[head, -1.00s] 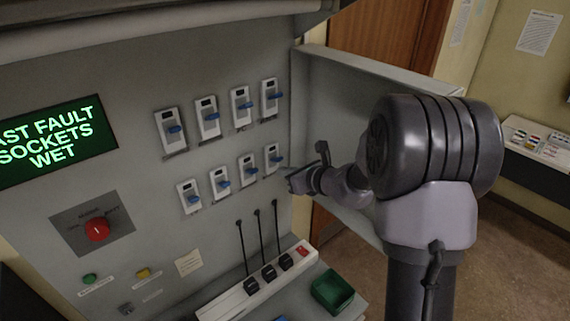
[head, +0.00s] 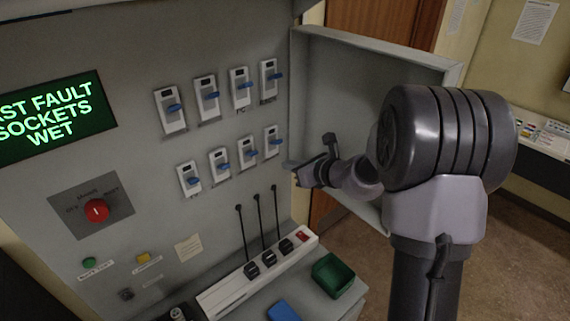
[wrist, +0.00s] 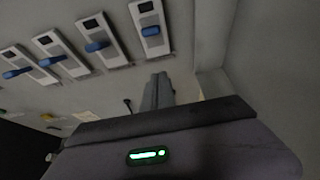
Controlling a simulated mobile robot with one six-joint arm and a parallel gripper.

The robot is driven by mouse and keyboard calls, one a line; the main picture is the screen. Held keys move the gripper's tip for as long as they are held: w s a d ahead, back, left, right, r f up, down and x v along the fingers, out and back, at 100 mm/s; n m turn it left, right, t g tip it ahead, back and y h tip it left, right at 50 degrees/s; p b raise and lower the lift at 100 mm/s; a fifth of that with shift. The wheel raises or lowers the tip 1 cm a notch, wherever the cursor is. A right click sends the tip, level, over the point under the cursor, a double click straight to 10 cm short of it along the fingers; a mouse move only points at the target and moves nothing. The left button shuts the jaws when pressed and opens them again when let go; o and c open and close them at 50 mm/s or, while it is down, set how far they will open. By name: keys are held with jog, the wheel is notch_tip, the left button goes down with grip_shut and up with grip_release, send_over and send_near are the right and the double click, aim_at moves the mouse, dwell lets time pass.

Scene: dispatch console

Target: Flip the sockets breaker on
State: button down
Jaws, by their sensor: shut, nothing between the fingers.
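Two rows of white breakers with blue levers are on the grey panel (head: 140,145). Their labels are too small to read, so I cannot tell which one is the sockets breaker. My gripper (head: 288,166) is shut and empty, just below and to the right of the rightmost lower breaker (head: 270,144). It looks apart from that breaker's lever. In the wrist view, the shut fingers (wrist: 158,92) point towards the panel, below a breaker (wrist: 150,25) at the right end of a row; more breakers run to its left.
A green screen (head: 50,118) reads "SOCKETS WET". A red knob (head: 96,211) is below it. An open cabinet door (head: 345,95) stands right of the breakers, close to my arm.

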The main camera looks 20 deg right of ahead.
jog(key=s+d+r+p, duration=0.1)
jog(key=s+d+r, duration=0.1)
jog(key=s+r, duration=0.3)
notch_tip(320, 180, up, 2)
jog(key=shift+s+d+r, duration=0.25)
